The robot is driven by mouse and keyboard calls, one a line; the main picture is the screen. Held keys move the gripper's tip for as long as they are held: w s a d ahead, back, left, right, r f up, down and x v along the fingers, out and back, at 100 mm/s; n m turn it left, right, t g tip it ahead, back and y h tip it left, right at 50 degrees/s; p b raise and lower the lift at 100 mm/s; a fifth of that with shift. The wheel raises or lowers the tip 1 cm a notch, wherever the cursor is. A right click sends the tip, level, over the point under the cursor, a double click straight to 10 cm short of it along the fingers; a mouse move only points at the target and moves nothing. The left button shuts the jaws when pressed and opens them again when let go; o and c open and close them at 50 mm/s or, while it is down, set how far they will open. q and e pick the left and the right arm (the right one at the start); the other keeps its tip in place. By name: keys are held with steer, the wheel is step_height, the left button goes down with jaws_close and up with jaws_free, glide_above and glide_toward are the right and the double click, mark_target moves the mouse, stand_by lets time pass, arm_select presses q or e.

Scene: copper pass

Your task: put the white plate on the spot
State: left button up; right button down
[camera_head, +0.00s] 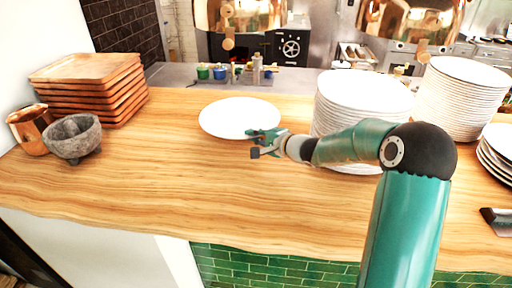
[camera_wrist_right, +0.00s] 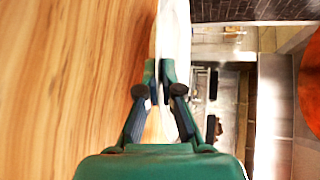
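The white plate (camera_head: 239,117) is a flat round plate over the wooden counter, left of the tall plate stack. My right gripper (camera_head: 264,144) is at its near right rim. In the wrist view my right gripper (camera_wrist_right: 159,75) has its fingers close together on either side of the plate's rim, and the white plate (camera_wrist_right: 174,32) runs on beyond the fingertips. I cannot tell for sure whether the plate touches the counter. No marked spot shows on the counter. My left gripper is not in view.
Tall white plate stacks (camera_head: 364,94) (camera_head: 462,97) stand at the right. Wooden trays (camera_head: 91,85), a copper mug (camera_head: 30,131) and a stone mortar (camera_head: 73,139) stand at the left. Copper lamps (camera_head: 240,14) hang above. The counter's front middle (camera_head: 190,190) is clear.

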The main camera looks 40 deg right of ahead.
steer(key=shift+f, duration=2.2)
steer(key=c, duration=1.6)
jaws_free()
steer(key=shift+f, duration=0.1)
steer(key=shift+s, duration=0.1)
steer(key=b+v, duration=0.2)
steer(key=v, duration=0.8)
steer(key=shift+s, duration=0.35)
steer(key=shift+s+r+b, duration=0.3)
steer(key=shift+s, duration=0.3)
